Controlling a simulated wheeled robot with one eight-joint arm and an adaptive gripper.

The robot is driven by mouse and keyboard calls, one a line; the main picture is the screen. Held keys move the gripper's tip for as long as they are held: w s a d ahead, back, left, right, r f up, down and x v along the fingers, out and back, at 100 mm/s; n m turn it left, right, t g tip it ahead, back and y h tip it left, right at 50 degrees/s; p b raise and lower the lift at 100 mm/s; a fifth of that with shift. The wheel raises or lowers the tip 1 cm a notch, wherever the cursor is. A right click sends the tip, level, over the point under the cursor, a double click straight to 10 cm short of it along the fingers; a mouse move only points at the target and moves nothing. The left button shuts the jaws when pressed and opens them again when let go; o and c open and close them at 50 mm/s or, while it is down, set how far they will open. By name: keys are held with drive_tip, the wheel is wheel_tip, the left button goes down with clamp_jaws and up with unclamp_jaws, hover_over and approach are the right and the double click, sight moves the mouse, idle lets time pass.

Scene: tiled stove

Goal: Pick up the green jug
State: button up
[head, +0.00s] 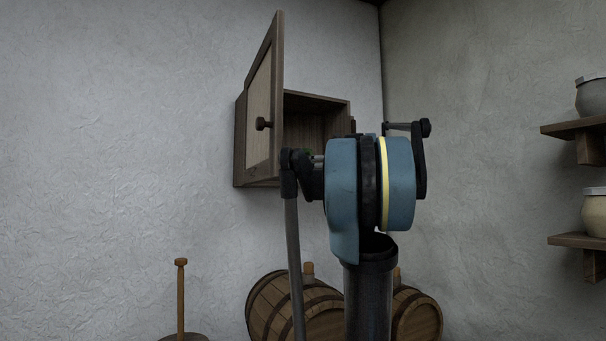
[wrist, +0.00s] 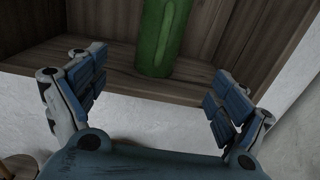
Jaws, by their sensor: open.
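The green jug (wrist: 162,38) stands on the floor of a wooden wall cabinet (wrist: 110,80) in the wrist view. Its top is cut off by the frame edge. My gripper (wrist: 158,95) is open and empty in front of the cabinet, with one finger to each side of the jug and apart from it. In the head view the cabinet (head: 318,105) hangs on the wall with its door (head: 264,95) swung open to the left. My arm covers part of the opening, and only a tiny speck of green shows there.
A wooden handle (head: 181,300) rises at the lower left. Shelves (head: 580,127) with pots (head: 592,97) are on the right wall. The open door stands close to the left of my arm.

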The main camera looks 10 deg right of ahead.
sight(304, 168)
drive_tip(key=x, duration=1)
drive_tip(key=shift+w+a+f, duration=0.1)
drive_tip(key=shift+w+a, duration=0.05)
drive_tip(key=shift+x, duration=3.05)
drive_tip(key=c, duration=1.7)
drive_tip(key=shift+c, duration=0.2)
wheel_tip(304, 168, up, 10)
